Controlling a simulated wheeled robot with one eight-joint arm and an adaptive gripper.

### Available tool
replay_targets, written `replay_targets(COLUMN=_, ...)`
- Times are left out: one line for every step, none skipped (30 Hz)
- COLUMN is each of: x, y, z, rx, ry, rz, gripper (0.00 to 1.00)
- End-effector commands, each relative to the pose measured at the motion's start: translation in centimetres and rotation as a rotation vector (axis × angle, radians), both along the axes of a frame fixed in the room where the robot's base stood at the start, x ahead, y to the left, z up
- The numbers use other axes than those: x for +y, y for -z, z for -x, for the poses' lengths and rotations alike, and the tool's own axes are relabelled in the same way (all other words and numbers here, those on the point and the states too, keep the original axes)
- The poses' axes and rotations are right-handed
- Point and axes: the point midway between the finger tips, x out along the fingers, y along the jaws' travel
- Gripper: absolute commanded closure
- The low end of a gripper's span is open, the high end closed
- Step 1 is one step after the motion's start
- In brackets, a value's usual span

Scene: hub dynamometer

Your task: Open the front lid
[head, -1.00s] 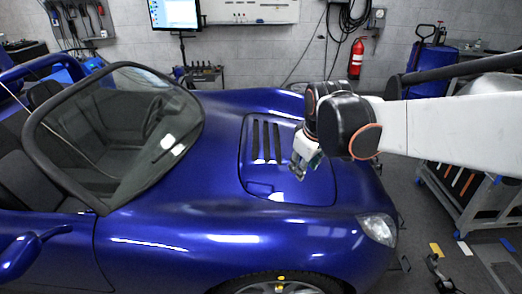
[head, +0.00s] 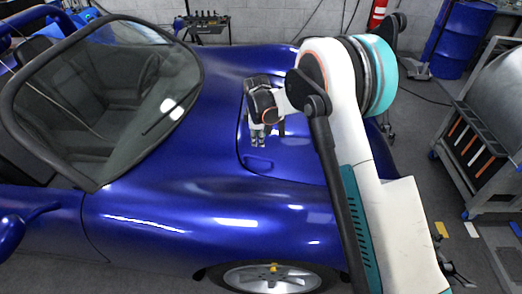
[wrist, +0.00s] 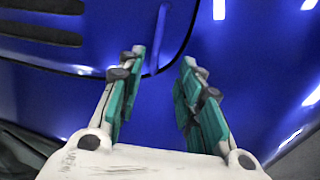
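The front lid (head: 290,167) is a blue panel with rounded corners on the car's bonnet. It lies closed, flush with the body, and my arm hides part of it. A small blue handle (head: 258,163) sits near the lid's near edge. In the wrist view the handle (wrist: 158,38) is a slim raised bar just beyond my fingertips. My gripper (head: 258,143) is over the lid, pointing down, close to the handle. In the wrist view my gripper (wrist: 163,60) has its two green-padded fingers apart with nothing between them. I cannot tell the exact gap to the handle.
The blue car's windscreen (head: 105,95) rises to the left of the lid. Dark vent slots (wrist: 40,35) show in the lid. A metal cart (head: 480,150) and a blue barrel (head: 460,38) stand at the right.

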Motion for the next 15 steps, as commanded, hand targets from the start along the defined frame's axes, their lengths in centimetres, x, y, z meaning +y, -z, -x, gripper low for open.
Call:
replay_targets(x=0.4, y=0.7, z=-0.1, rx=0.004, ry=-0.014, rz=0.004, gripper=0.67)
replay_targets(x=0.5, y=1.0, z=-0.2, rx=0.007, ry=-0.021, rz=0.007, gripper=0.67)
replay_targets(x=0.6, y=1.3, z=-0.2, rx=0.009, ry=-0.028, rz=0.009, gripper=0.67)
replay_targets(x=0.7, y=1.5, z=-0.3, rx=0.01, ry=-0.031, rz=0.009, gripper=0.67)
replay_targets(x=0.7, y=1.7, z=-0.3, rx=0.01, ry=-0.032, rz=0.011, gripper=0.67)
replay_targets(x=0.7, y=2.0, z=-0.3, rx=0.011, ry=-0.034, rz=0.011, gripper=0.67)
replay_targets(x=0.7, y=2.3, z=-0.4, rx=0.011, ry=-0.034, rz=0.011, gripper=0.67)
replay_targets(x=0.7, y=2.6, z=-0.4, rx=0.011, ry=-0.034, rz=0.011, gripper=0.67)
replay_targets(x=0.7, y=3.0, z=-0.5, rx=0.01, ry=-0.034, rz=0.011, gripper=0.67)
replay_targets(x=0.6, y=3.5, z=-0.6, rx=0.01, ry=-0.033, rz=0.011, gripper=0.67)
replay_targets(x=0.6, y=4.0, z=-0.7, rx=0.01, ry=-0.033, rz=0.011, gripper=0.67)
replay_targets(x=0.6, y=4.7, z=-0.8, rx=0.01, ry=-0.033, rz=0.011, gripper=0.67)
replay_targets(x=0.6, y=5.3, z=-0.9, rx=0.01, ry=-0.033, rz=0.011, gripper=0.67)
replay_targets(x=0.6, y=5.9, z=-1.0, rx=0.01, ry=-0.033, rz=0.011, gripper=0.67)
replay_targets(x=0.6, y=6.7, z=-1.2, rx=0.01, ry=-0.033, rz=0.011, gripper=0.67)
